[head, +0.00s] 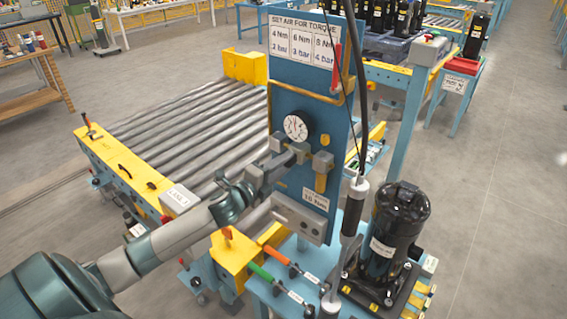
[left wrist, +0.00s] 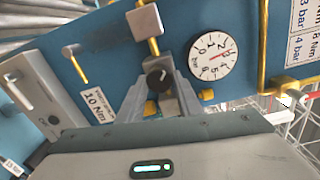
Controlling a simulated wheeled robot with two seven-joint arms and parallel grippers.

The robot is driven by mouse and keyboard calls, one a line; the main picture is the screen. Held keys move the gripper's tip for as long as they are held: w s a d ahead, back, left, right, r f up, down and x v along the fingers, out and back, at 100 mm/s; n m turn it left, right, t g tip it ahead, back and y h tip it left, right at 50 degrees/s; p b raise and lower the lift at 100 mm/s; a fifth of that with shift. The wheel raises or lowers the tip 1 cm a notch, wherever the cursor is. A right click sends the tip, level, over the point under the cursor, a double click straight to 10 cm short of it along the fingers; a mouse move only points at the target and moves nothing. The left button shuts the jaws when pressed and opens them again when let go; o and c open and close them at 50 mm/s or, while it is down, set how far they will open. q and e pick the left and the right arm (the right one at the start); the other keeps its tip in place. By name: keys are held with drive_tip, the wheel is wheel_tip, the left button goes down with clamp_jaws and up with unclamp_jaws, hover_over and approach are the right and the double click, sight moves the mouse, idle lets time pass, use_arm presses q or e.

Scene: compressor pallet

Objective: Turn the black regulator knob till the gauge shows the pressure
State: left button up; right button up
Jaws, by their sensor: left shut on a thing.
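The black regulator knob (left wrist: 158,77) sits between the fingers of my left gripper (left wrist: 160,92) in the left wrist view. The gripper is shut on it. In the head view my left gripper (head: 290,158) reaches the blue panel just below the gauge and hides the knob. The round white pressure gauge (head: 295,127) is on the panel. It also shows in the left wrist view (left wrist: 213,57), tilted, with its red needle pointing between about 2 and 3. My right gripper is not in view.
The blue panel (head: 285,85) carries a card (head: 303,43) pairing torque with bar and a lower card reading 10 Nm (head: 315,198). A hanging tool (head: 350,220) and a black compressor (head: 395,235) stand right of the panel. A roller conveyor (head: 190,125) lies to the left.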

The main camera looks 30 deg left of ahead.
use_arm(q)
drive_tip(key=n+p, duration=0.4)
drive_tip(key=n, duration=1.3)
drive_tip(key=shift+a, duration=0.1)
drive_tip(key=shift+f+n, duration=0.1)
drive_tip(key=shift+n, duration=0.3)
drive_tip(key=o, duration=1)
drive_tip(key=shift+o, duration=0.2)
drive_tip(key=shift+s, duration=0.1)
drive_tip(key=s+a+b, duration=0.2)
drive_tip(key=s+b, duration=0.3)
drive_tip(key=s, duration=1.2)
